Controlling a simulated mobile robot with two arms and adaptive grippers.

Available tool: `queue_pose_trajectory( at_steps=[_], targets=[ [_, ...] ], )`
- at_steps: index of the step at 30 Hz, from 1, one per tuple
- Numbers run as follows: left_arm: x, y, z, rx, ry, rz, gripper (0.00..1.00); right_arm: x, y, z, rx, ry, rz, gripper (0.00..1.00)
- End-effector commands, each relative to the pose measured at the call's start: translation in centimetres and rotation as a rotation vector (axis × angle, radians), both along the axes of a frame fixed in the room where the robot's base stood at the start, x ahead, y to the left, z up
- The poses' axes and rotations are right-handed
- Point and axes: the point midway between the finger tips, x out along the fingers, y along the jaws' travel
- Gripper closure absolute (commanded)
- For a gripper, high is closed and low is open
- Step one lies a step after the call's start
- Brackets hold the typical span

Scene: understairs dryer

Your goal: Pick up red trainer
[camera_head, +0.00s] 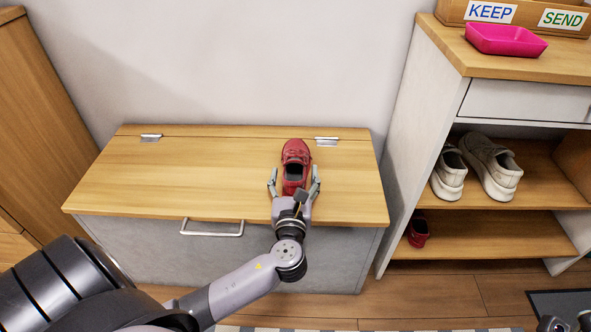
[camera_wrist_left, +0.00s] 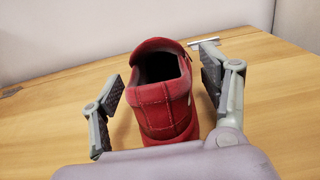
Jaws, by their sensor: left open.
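A red trainer (camera_head: 295,160) stands on the wooden lid of a low chest, with its heel towards me. My left gripper (camera_head: 294,182) is open, with one finger on each side of the trainer's heel. In the left wrist view the trainer (camera_wrist_left: 165,105) sits between the fingers of the left gripper (camera_wrist_left: 160,90). There is a gap at the left finger; the right finger is closer to the shoe. A second red shoe (camera_head: 418,233) is on the bottom shelf at the right, partly hidden by the unit's side. At the bottom right edge, part of my right gripper (camera_head: 568,325) shows, cut off.
The chest (camera_head: 160,175) has two hinges at the back and a handle in front; its lid is otherwise bare. A shelf unit (camera_head: 420,130) at the right holds light shoes (camera_head: 490,165), a pink tray (camera_head: 505,39) and a box labelled KEEP and SEND (camera_head: 515,12).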

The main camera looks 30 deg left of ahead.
Motion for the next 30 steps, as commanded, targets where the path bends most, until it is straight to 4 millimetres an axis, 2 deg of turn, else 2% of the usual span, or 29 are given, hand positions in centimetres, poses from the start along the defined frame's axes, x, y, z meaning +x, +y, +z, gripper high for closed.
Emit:
queue_pose_trajectory(
  at_steps=[6,30],
  targets=[
    [0.04,0.03,0.0,0.0,0.001,0.0,0.31,0.01,0.0,0.03,0.0,0.0,0.0,0.6],
    [0.01,0.03,-0.04,-0.001,0.002,0.001,0.84,0.0,-0.02,0.04,0.0,0.0,0.0,0.6]
  ],
)
